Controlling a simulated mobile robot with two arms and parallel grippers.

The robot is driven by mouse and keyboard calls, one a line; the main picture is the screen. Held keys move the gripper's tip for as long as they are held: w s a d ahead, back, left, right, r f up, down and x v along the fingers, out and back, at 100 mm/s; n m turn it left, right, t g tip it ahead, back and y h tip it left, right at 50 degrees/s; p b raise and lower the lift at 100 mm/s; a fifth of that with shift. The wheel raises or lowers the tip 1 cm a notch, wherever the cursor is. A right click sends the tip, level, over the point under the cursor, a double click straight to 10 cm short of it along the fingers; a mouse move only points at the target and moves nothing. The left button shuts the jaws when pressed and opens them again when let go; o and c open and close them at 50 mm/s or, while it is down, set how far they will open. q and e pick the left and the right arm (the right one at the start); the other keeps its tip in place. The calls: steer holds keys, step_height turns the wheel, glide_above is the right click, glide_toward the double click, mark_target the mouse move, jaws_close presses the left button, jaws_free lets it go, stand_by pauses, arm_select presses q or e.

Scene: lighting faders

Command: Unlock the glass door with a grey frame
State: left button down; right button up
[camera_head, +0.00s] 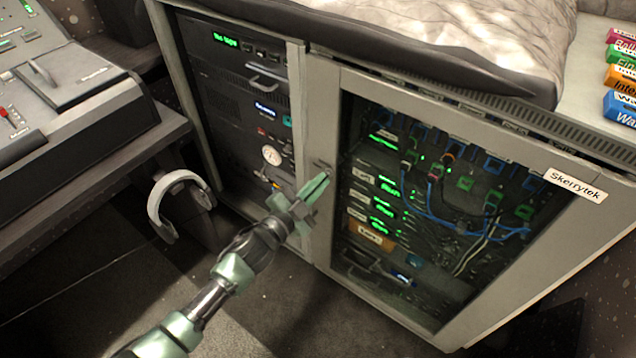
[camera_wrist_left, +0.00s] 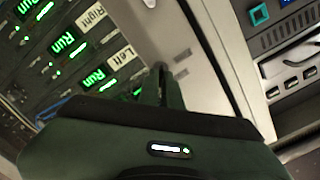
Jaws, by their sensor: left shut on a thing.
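The glass door with a grey frame (camera_head: 322,240) is closed on the rack cabinet, and cables and green-lit units show through its glass. My left gripper (camera_head: 314,190) is at the left upright of that frame, just below a small lock fitting (camera_head: 323,168). Its fingers are close together, shut on a small part at the frame that they mostly hide. In the left wrist view the fingers (camera_wrist_left: 170,88) reach to the grey frame (camera_wrist_left: 205,85), and a small fitting (camera_wrist_left: 181,56) shows just beyond them. I cannot tell how the lock is turned. My right gripper is not in view.
An open rack bay (camera_head: 240,95) with dark units is left of the door. Headphones (camera_head: 178,190) hang beside the desk with the console (camera_head: 60,90). A cloth-covered cushion (camera_head: 440,40) lies on the cabinet top. Coloured boxes (camera_head: 620,75) stand at the right. The floor in front is clear.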

arm_select(q)
steer(key=shift+f+m+b, duration=0.15)
steer(key=shift+m+b, duration=0.6)
steer(key=shift+m, duration=4.05)
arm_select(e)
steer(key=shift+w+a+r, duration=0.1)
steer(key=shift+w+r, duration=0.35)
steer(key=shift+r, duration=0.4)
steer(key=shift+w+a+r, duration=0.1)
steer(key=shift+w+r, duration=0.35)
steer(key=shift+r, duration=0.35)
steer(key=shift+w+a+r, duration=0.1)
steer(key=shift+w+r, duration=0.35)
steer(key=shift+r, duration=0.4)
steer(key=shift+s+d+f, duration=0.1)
arm_select(q)
steer(key=c, duration=1.6)
jaws_free()
steer(key=shift+s, duration=0.1)
